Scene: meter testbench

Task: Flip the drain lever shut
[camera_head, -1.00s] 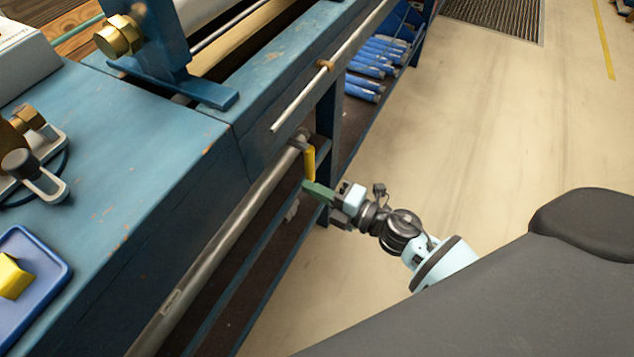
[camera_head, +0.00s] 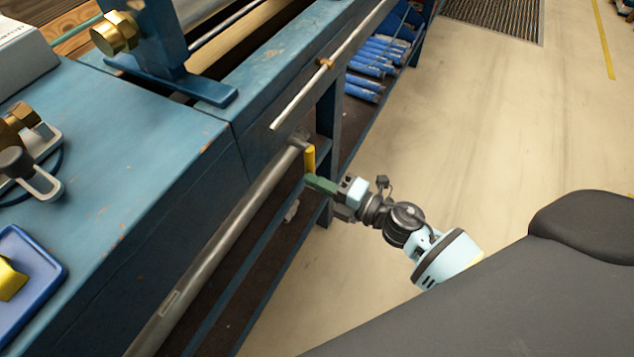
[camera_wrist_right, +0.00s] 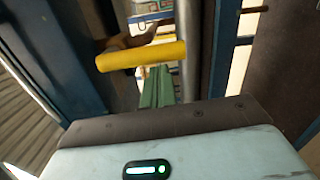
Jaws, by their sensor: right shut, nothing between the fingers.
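The drain lever is a short yellow handle (camera_head: 310,158) at the end of the grey pipe (camera_head: 225,245) under the bench edge. In the head view it points roughly upright. In the right wrist view the yellow lever (camera_wrist_right: 142,56) lies across the picture just beyond the fingertips. My right gripper (camera_head: 312,183), with green fingers, is shut and empty right at the lever's lower end. In the wrist view its fingers (camera_wrist_right: 157,88) are together below the lever; I cannot tell whether they touch it. My left gripper is not in view.
The blue bench (camera_head: 130,165) fills the left, with a thin metal rod (camera_head: 300,95) along its edge. A bench leg (camera_head: 328,120) and lower shelf (camera_head: 245,290) stand close to my right gripper. The floor (camera_head: 470,110) on the right is clear.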

